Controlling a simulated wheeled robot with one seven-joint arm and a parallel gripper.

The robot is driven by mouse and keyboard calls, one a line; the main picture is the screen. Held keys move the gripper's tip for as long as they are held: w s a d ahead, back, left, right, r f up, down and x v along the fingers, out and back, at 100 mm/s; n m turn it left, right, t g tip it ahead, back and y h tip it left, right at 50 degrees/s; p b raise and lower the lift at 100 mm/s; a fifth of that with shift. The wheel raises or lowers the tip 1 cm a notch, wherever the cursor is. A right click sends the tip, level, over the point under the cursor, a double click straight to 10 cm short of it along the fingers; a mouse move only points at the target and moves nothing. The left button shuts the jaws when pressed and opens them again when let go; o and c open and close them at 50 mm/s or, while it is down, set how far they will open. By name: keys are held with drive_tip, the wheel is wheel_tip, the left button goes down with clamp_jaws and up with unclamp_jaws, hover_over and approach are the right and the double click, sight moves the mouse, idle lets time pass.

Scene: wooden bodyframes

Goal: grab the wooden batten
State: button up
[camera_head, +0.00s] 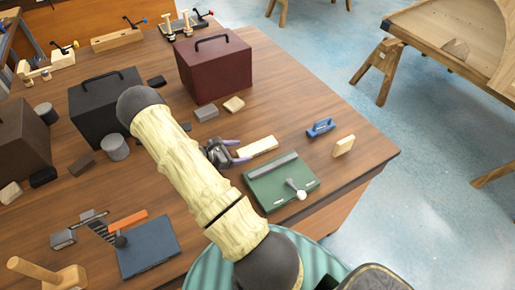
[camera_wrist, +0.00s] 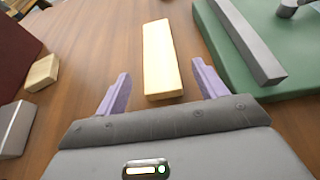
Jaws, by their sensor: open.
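The fingers are open with clear gaps on both sides. I cannot tell the exact height of the fingers above the table.
The green board (camera_head: 280,182) with a grey bar lies close to the right finger. A small wooden block (camera_wrist: 42,73) lies to the left. A dark red box (camera_head: 213,68) stands behind.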

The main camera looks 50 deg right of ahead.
sight(251, 149)
drive_tip(key=p+x, duration=0.2)
drive_tip(key=x, duration=0.2)
drive_tip(key=shift+d, duration=0.2)
drive_tip(key=shift+s+d+f+p, duration=0.1)
drive_tip(key=shift+d+f+p, duration=0.2)
drive_tip(key=c, duration=1.1)
drive_tip(key=shift+r, duration=0.1)
wheel_tip(251, 149, up, 10)
drive_tip(key=b, duration=0.3)
